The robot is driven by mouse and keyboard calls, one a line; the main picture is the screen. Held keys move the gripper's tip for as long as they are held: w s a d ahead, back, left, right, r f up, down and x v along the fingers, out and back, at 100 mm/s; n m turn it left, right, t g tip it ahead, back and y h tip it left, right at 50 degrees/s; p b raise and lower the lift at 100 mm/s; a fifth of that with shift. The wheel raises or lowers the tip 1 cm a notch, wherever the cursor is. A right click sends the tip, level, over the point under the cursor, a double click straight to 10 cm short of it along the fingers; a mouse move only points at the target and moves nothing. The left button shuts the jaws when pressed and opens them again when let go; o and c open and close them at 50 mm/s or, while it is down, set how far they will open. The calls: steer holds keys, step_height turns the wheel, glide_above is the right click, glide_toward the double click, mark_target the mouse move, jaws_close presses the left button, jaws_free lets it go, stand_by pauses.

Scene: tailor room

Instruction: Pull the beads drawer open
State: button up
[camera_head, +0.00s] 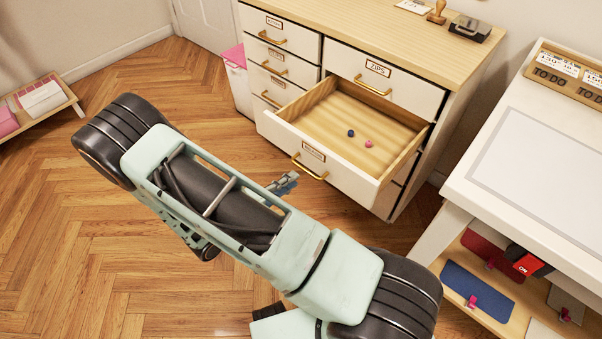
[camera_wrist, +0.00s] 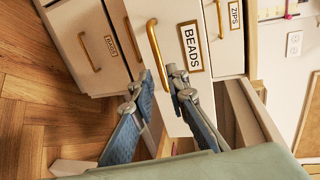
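The beads drawer (camera_head: 331,169) stands well out of the wooden-topped cabinet, showing its pale wood inside. Its white front carries a brass handle (camera_head: 309,168), and its label reads BEADS (camera_wrist: 190,47) in the wrist view. A small blue bead and a pink bead (camera_head: 368,143) lie on its floor. My gripper (camera_head: 286,183) is just in front of the drawer front, close to the handle. In the wrist view my gripper (camera_wrist: 154,80) has its two blue-grey fingers apart, with the brass handle (camera_wrist: 155,52) ahead between their tips. I cannot tell whether they touch it.
The zips drawer (camera_head: 384,81) above is shut, as are the small drawers at left (camera_head: 276,66). A white table (camera_head: 545,180) with a lower shelf stands at right. A pink-lidded bin (camera_head: 236,75) is left of the cabinet. Wooden floor (camera_head: 130,240) lies open at left.

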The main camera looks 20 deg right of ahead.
steer(key=shift+v, duration=2.3)
